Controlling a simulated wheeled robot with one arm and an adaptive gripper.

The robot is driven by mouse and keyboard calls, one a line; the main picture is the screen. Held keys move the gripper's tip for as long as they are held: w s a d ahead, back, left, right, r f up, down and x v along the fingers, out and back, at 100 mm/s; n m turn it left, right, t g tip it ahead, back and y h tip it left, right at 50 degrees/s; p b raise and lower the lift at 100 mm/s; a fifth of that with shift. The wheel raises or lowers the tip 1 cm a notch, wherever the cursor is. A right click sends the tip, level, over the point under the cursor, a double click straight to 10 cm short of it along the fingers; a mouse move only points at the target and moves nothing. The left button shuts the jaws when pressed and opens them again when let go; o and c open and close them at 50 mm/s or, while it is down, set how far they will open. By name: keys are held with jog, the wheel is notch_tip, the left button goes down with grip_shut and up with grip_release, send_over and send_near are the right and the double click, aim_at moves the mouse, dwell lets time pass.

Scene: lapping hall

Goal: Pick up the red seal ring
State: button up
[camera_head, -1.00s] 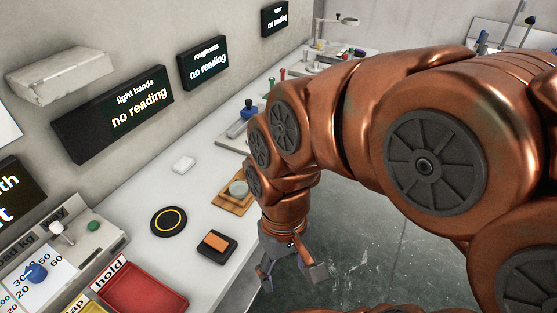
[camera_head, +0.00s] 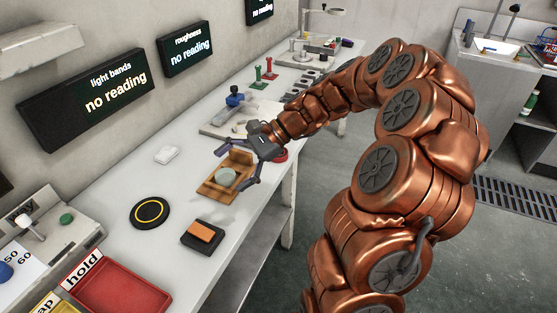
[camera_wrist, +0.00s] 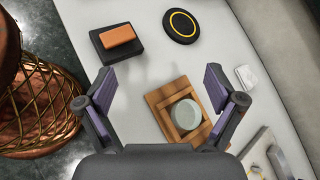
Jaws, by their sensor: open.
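A red round piece (camera_head: 281,155), which looks like the red seal ring, lies near the front edge of the bench in the head view. It is partly hidden behind my gripper and wrist, so its full shape does not show. My gripper (camera_head: 238,166) is open and empty, its fingers spread above the wooden tray with a pale round disc. In the wrist view my gripper (camera_wrist: 160,88) also shows open, with nothing between its fingers. I see no red ring in the wrist view.
The wooden tray (camera_head: 210,188) with a pale disc (camera_head: 225,177) is below my fingers. Nearby are a black disc with a yellow ring (camera_head: 150,212), an orange block (camera_head: 201,232) on a black base, a white piece (camera_head: 167,154) and a red hold tray (camera_head: 118,287). Bare bench lies between them.

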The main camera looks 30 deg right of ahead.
aim_at(280, 159)
jog(key=w+d+f+m+t, duration=0.1)
jog(key=d+m, duration=0.1)
jog(key=d, duration=0.1)
jog(key=w+d+f+m+t+b, duration=0.1)
jog(key=w+d+f+m+t, duration=0.1)
jog(key=d, duration=0.2)
jog(key=w+d+f+m+t+b, duration=0.1)
jog(key=d, duration=0.3)
jog(key=shift+w+d+f+m+y, duration=0.25)
jog(key=shift+w+f+m+y, duration=0.15)
jog(key=d+f+m+t+h+b, duration=0.1)
jog(key=d+f+m+t, duration=0.2)
jog(key=d, duration=0.4)
jog(key=d+f+m+t+h+b, duration=0.1)
jog(key=d+f+m+t, duration=0.2)
jog(key=d, duration=0.4)
jog(key=shift+m+g, duration=0.3)
jog(key=shift+p+x, duration=0.3)
jog(key=shift+x, duration=3.75)
jog(key=shift+w+d, duration=0.1)
jog(key=shift+d, duration=0.05)
jog(key=c, duration=1.3)
jog(key=shift+r, duration=0.1)
